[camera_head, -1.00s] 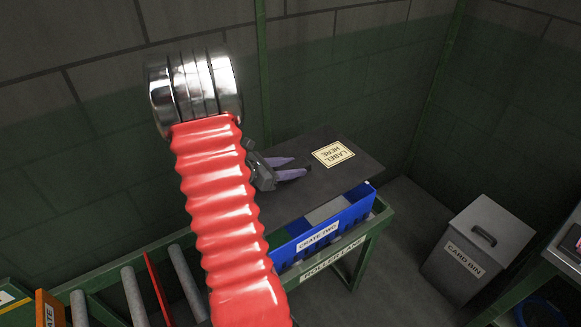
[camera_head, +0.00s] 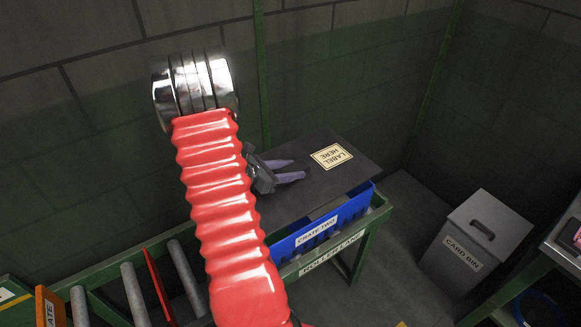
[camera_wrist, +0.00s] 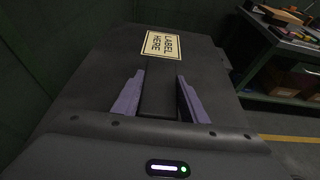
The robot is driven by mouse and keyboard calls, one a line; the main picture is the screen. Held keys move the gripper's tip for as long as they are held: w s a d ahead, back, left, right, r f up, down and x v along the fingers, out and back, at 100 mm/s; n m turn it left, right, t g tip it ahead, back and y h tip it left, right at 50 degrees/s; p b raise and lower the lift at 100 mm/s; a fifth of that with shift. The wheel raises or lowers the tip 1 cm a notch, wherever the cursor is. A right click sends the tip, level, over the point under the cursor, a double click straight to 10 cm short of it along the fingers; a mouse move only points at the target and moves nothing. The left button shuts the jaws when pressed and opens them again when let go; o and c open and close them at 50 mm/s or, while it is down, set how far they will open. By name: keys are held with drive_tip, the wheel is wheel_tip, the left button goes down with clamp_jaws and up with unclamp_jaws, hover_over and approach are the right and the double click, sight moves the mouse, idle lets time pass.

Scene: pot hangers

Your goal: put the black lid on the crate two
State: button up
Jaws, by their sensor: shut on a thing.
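The black lid (camera_head: 347,179) is a flat dark panel with a cream "LABEL HERE" sticker (camera_head: 331,156). It is over the blue crate two (camera_head: 347,213), covering most of its opening. A narrow dark gap shows between the lid's near edge and the crate's front wall; I cannot tell whether they touch. My gripper (camera_head: 297,169), with purple fingers, is shut on the lid. In the wrist view my gripper (camera_wrist: 161,82) has a finger on each side of a dark raised bar (camera_wrist: 158,98) on the lid (camera_wrist: 95,72). The crate is hidden in the wrist view.
Crate two stands on the green roller lane (camera_head: 335,254), with bare rollers (camera_head: 135,295) to the left. An orange-edged item (camera_head: 47,308) is at far left. A grey card bin (camera_head: 473,238) stands right, beside a bench. Block walls close off the back.

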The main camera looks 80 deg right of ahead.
drive_tip(key=shift+f, duration=3.1)
drive_tip(key=o, duration=1.5)
drive_tip(key=shift+w, duration=0.1)
drive_tip(key=v, duration=1.3)
drive_tip(key=shift+a+r, duration=0.1)
drive_tip(key=shift+a, duration=0.15)
drive_tip(key=shift+w+a, duration=0.1)
